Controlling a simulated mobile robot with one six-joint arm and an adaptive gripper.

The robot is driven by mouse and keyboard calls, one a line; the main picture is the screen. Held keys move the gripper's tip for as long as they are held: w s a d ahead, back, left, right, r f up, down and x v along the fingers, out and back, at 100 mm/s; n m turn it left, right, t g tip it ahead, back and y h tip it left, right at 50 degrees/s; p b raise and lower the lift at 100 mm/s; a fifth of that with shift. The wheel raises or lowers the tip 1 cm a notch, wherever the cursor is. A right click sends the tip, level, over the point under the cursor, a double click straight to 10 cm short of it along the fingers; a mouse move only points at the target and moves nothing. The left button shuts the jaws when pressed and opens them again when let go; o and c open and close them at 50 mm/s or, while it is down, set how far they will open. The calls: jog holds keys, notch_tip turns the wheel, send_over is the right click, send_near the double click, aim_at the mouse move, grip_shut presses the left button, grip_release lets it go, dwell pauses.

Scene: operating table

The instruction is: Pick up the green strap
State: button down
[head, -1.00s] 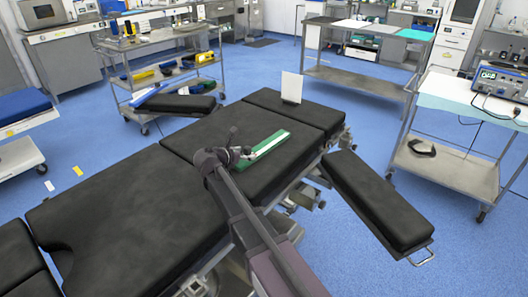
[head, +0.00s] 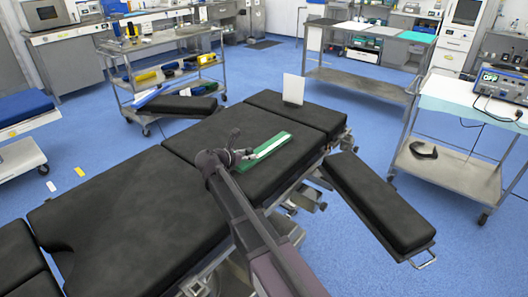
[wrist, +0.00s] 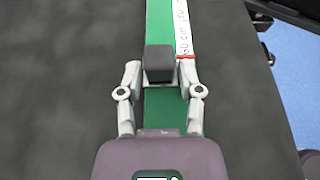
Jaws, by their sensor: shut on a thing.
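The green strap (head: 270,148) lies along the black padded operating table (head: 110,222), with a white printed band along one side. In the wrist view the strap (wrist: 159,22) runs up the middle of the picture, and its white band carries a "50 cm" mark and a red line. My gripper (wrist: 160,68) is over the strap, its fingers closed in on it, with a dark block between the fingertips. The fingertips hide the strap where they meet it. In the head view my gripper (head: 238,152) is at the strap's near end.
A white upright panel (head: 293,89) stands on the table beyond the strap. A padded arm board (head: 378,200) sticks out at the right. A steel cart (head: 455,165) stands further right, and a shelf trolley (head: 165,75) stands behind the table.

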jog(key=shift+r, duration=0.15)
notch_tip(320, 180, up, 4)
jog(key=p, duration=0.4)
jog(key=shift+f, duration=0.2)
jog(key=s+d, duration=0.4)
jog(key=s, duration=0.3)
jog(key=s+d+r+p, duration=0.1)
jog(key=s+d, duration=0.2)
jog(key=s, duration=0.4)
jog(key=shift+d, duration=0.4)
